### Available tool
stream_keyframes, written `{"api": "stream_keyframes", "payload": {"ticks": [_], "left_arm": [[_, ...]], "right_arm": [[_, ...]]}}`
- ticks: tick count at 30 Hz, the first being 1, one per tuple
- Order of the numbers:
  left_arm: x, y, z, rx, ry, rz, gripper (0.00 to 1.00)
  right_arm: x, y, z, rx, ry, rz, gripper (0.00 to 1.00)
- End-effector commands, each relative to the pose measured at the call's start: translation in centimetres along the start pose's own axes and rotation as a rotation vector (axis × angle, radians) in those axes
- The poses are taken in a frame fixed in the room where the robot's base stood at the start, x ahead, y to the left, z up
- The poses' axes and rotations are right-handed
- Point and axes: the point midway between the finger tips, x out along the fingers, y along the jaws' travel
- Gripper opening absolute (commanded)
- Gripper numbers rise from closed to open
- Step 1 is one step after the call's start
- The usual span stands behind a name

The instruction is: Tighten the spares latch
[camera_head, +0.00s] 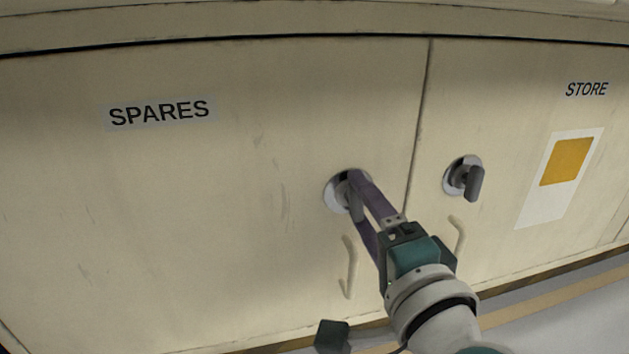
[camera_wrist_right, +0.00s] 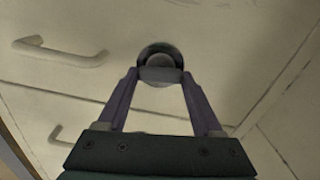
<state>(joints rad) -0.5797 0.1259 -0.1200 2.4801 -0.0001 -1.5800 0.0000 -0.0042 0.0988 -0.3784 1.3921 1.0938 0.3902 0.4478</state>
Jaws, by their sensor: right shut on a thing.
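The spares latch (camera_head: 340,194) is a round metal disc with a grey knob on the cream SPARES door (camera_head: 230,200), near that door's right edge. In the right wrist view the latch (camera_wrist_right: 160,62) sits between the fingertips, and its grey knob lies across them. My right gripper (camera_head: 355,200) reaches up from the lower right and is shut on the latch knob. The fingers hide part of the knob in the head view. The right gripper also shows in the wrist view (camera_wrist_right: 160,76).
The STORE door to the right has its own latch (camera_head: 464,179), with a dark grey knob pointing down. Pale bar handles (camera_head: 349,267) stick out below both latches. A white and yellow label (camera_head: 560,177) is on the STORE door. Floor shows at lower right.

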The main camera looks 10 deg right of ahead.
Motion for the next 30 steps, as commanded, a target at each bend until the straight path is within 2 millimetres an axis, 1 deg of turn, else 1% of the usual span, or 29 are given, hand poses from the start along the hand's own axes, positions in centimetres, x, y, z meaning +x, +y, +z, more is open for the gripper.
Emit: {"api": "stream_keyframes", "payload": {"ticks": [9,23,24,30], "left_arm": [[0.23,0.19,0.05,-0.007,0.001,0.005,0.0],[0.24,0.27,0.04,-0.01,0.001,0.008,0.0],[0.24,0.27,0.04,-0.009,0.001,0.008,0.0],[0.24,0.19,0.06,-0.007,0.0,0.005,0.0]], "right_arm": [[-0.04,0.12,0.05,0.099,-0.001,0.002,0.12],[-0.02,0.09,0.05,0.112,-0.001,0.002,0.12],[-0.02,0.08,0.05,0.112,-0.001,0.002,0.69],[-0.01,0.07,0.03,0.111,-0.001,0.001,0.91]]}}
